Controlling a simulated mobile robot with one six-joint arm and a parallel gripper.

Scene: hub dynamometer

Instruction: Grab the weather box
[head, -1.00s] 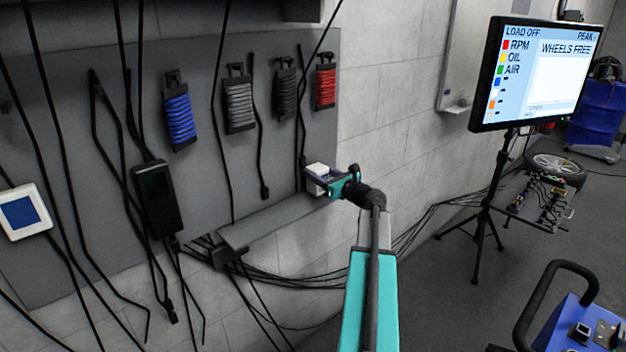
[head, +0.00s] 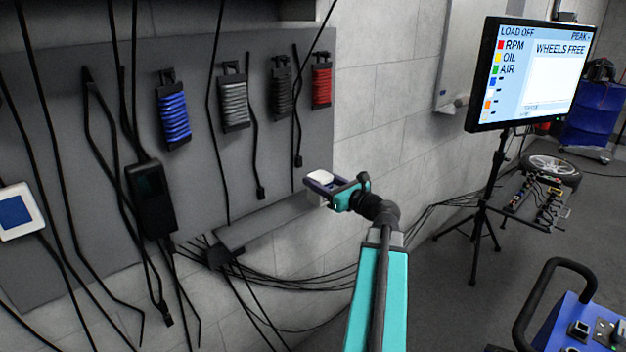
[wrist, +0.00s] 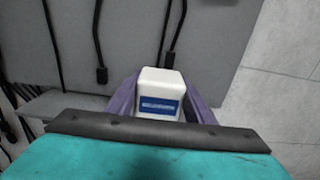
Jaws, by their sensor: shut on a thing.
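The weather box (wrist: 160,83) is a small white box with a blue label, between the two purple fingers of my gripper (wrist: 150,108) in the wrist view. The gripper is shut on it. In the head view my gripper (head: 335,189) holds the white box (head: 320,177) in front of the right end of the grey shelf, near the panel's right edge.
A grey panel (head: 110,90) carries blue (head: 174,116), grey (head: 234,103), black and red (head: 321,83) coiled cables. A grey shelf (head: 270,222) juts out below, with loose black cables hanging around. A monitor (head: 530,75) on a tripod stands right. Floor between is open.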

